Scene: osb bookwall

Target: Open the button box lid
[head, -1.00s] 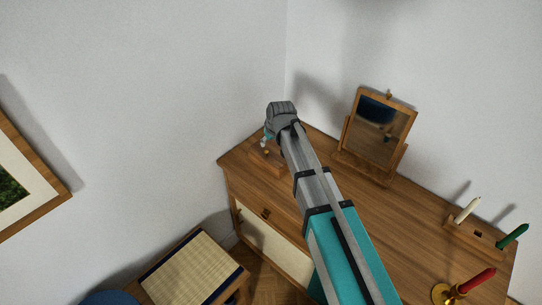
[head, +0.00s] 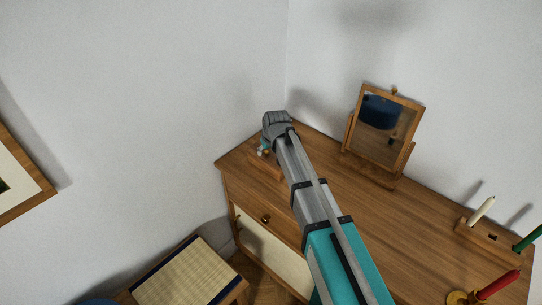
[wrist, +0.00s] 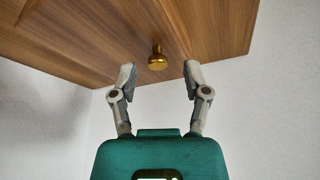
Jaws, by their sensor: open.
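The button box (head: 263,167) is a small wooden box at the far left end of the dresser top, partly hidden by my arm and gripper. My gripper (head: 264,151) is above it, pointing down. In the wrist view, my gripper (wrist: 160,72) is open, with one finger on each side of a brass knob (wrist: 157,60). The knob stands out from a wood-grained panel (wrist: 90,35), which looks like the box lid, though I cannot be sure. A gap shows between the knob and each finger. I see no raised lid.
A tilting mirror (head: 384,128) stands at the back of the wooden dresser (head: 400,232). A candle holder (head: 487,234) and a red candle (head: 498,285) are at the right. White walls close in behind the box. A woven-top stool (head: 187,277) stands below left.

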